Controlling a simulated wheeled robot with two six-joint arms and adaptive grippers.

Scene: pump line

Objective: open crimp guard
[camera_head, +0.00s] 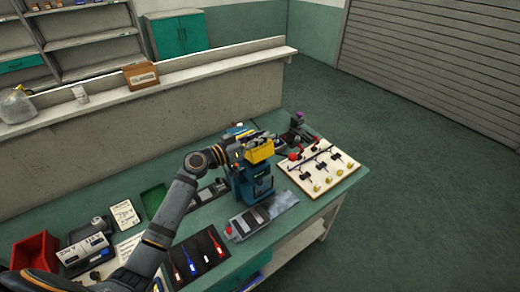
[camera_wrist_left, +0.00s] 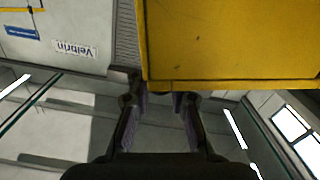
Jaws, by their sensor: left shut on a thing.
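The crimp guard (camera_head: 260,151) is a yellow box-like cover at the top of the blue crimp press (camera_head: 250,186) on the green bench. It looks raised and tilted above the press body. My left gripper (camera_head: 238,152) reaches in from the left and is shut on the guard at its left side. In the left wrist view the guard (camera_wrist_left: 235,40) fills the upper right as a yellow panel, just beyond the fingertips (camera_wrist_left: 158,98). The exact contact is hidden. My right gripper is not in view.
A white board with yellow and black fittings (camera_head: 340,178) is right of the press. A red bin (camera_head: 36,252) is far left. A low wall (camera_head: 160,112) runs behind.

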